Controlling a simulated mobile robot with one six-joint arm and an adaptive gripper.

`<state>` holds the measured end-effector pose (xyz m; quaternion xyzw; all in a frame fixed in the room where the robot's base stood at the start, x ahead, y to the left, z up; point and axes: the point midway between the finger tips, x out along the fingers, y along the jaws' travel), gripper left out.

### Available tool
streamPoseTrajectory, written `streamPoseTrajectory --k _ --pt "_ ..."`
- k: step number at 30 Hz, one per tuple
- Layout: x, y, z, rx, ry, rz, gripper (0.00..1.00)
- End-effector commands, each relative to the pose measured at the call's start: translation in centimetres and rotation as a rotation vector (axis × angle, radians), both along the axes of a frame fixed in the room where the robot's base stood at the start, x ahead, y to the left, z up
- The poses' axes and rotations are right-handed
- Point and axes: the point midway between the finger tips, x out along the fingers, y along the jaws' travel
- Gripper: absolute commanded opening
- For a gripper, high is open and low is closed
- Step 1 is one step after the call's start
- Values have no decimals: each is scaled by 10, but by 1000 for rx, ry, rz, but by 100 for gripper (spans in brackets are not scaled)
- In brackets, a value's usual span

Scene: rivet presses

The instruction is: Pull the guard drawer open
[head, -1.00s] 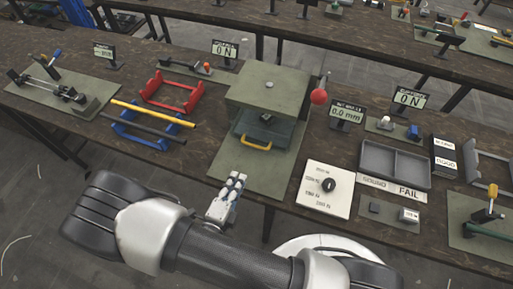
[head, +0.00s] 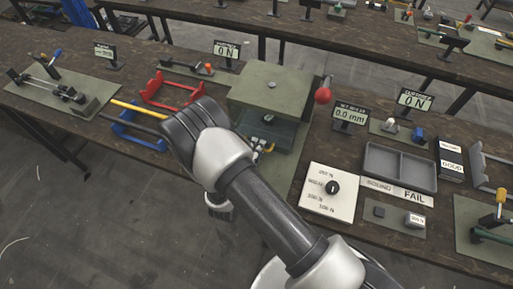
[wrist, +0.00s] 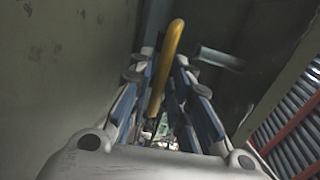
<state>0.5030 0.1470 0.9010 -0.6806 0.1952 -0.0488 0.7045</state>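The guard drawer (head: 285,139) is a dark green, see-through box under the olive top block of the press (head: 271,92). Its yellow handle (head: 268,148) is at the front, partly hidden by my arm in the head view. In the wrist view the yellow handle (wrist: 166,62) runs between the two fingers of my gripper (wrist: 166,68). The fingers stand apart, with a visible gap at the right of the handle, so I see no firm grip. In the head view my arm covers most of the gripper.
A red ball knob (head: 323,95) stands at the press's right. A white dial panel (head: 318,206) lies in front of it, with a grey tray (head: 400,148) further right. Red (head: 172,90) and blue (head: 130,132) racks stand at the left, close to my arm.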

Motion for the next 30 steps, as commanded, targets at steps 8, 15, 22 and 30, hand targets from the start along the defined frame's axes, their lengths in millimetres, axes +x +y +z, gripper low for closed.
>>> streamPoseTrajectory --k 8,15,22,30 --pt "5 -2 -1 -1 0 1 18" --pt "5 -2 -1 -1 0 0 8" --pt "5 -2 -1 0 0 0 0" --pt "5 -2 -1 0 0 0 0"
